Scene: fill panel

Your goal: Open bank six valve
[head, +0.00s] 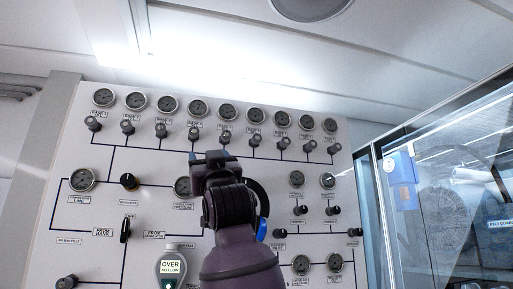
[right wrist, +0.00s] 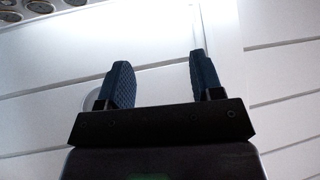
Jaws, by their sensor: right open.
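A white wall panel (head: 75,140) carries a top row of round gauges, each with a small label and a dark valve knob below. The labels are too small to read for certain. The sixth knob from the left (head: 255,141) is in plain view, under its gauge (head: 256,115). My right gripper (head: 210,157) is below and left of that knob in the head view, in front of the panel's middle. In the right wrist view its two blue fingers (right wrist: 160,62) are apart with nothing between them. My left gripper is not in view.
Lower on the panel are more gauges (head: 82,180), black knobs (head: 128,181) and a lit display reading OVER (head: 171,267). My right arm hides part of the panel's centre. A glass-fronted cabinet (head: 450,190) stands at right. The wrist view shows mostly ceiling (right wrist: 50,80), with gauges (right wrist: 40,6) at upper left.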

